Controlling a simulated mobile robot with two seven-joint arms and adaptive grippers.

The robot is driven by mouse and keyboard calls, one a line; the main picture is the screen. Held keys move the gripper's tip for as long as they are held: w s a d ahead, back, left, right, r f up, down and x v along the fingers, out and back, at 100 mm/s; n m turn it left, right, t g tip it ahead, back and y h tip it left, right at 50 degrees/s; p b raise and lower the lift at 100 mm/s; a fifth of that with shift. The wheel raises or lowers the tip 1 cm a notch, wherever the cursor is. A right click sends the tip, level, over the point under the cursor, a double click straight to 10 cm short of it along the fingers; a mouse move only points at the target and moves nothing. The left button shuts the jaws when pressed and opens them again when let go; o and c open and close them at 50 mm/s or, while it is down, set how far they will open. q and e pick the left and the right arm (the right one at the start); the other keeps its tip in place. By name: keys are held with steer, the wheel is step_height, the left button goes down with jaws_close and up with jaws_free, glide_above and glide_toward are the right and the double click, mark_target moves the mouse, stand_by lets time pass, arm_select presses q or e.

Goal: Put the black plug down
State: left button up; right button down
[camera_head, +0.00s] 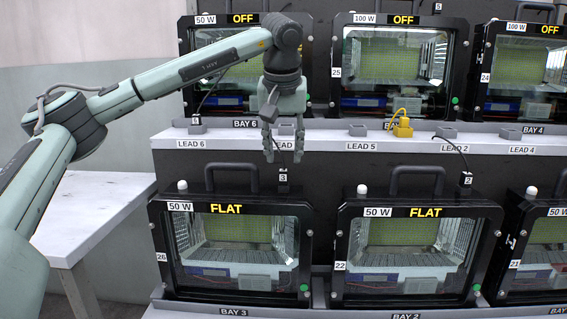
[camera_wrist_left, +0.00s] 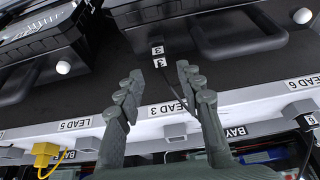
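A black plug with a white "3" label (camera_head: 283,177) stands upright at the top right corner of the BAY 3 housing (camera_head: 160,250). It also shows in the left wrist view (camera_wrist_left: 158,50), with a thin black cable running back toward LEAD 3. My left gripper (camera_head: 283,158) points down just above this plug. Its two fingers are spread and empty, also in the left wrist view (camera_wrist_left: 159,75), and the plug sits just past the fingertips, apart from them. How deep the plug is seated cannot be told. My right gripper is not in view.
A white shelf (camera_head: 330,138) with grey lead holders runs behind the plug. A yellow plug (camera_head: 402,126) sits near LEAD 5. Another black plug, "2" (camera_head: 466,179), stands on the BAY 2 housing. Black handles (camera_head: 231,168) rise from the housings. A white table (camera_head: 90,215) stands left.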

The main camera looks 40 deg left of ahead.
arm_select(q)
steer(key=v, duration=0.9)
steer(key=shift+f, duration=0.15)
